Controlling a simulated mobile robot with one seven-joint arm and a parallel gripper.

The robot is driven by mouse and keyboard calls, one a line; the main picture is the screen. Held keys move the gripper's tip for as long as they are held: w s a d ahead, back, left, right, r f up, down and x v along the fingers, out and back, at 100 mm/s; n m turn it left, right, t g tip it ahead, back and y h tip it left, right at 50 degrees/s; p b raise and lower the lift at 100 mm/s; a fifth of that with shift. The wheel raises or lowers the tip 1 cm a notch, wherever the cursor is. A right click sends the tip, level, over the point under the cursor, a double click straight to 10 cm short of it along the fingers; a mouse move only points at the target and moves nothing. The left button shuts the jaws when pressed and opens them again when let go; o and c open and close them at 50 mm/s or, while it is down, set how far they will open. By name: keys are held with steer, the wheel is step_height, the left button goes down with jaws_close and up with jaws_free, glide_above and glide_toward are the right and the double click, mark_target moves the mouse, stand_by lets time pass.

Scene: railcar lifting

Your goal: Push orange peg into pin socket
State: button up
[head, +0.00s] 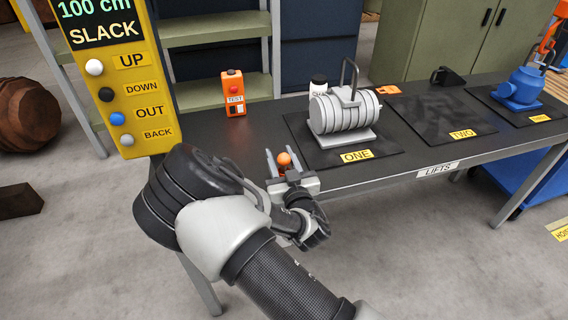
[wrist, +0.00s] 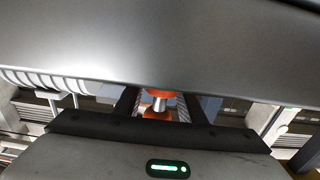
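The orange peg (head: 284,158) shows as a round orange knob in the head view. In the wrist view the peg (wrist: 158,104) has orange ends and a silver middle, between the dark fingers (wrist: 156,107); the fingers appear shut on it. I cannot pick out the pin socket in either view. A broad grey surface (wrist: 160,40) fills the top of the wrist view and hides what is beyond.
The dark table (head: 225,160) carries a grey ribbed weight (head: 345,112), an orange TEST box (head: 234,93) and a blue pump-like object (head: 520,88). A yellow panel (head: 140,140) with buttons hangs at the left, reading 100 cm SLACK.

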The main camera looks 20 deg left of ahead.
jaws_close()
steer(key=shift+r, duration=0.15)
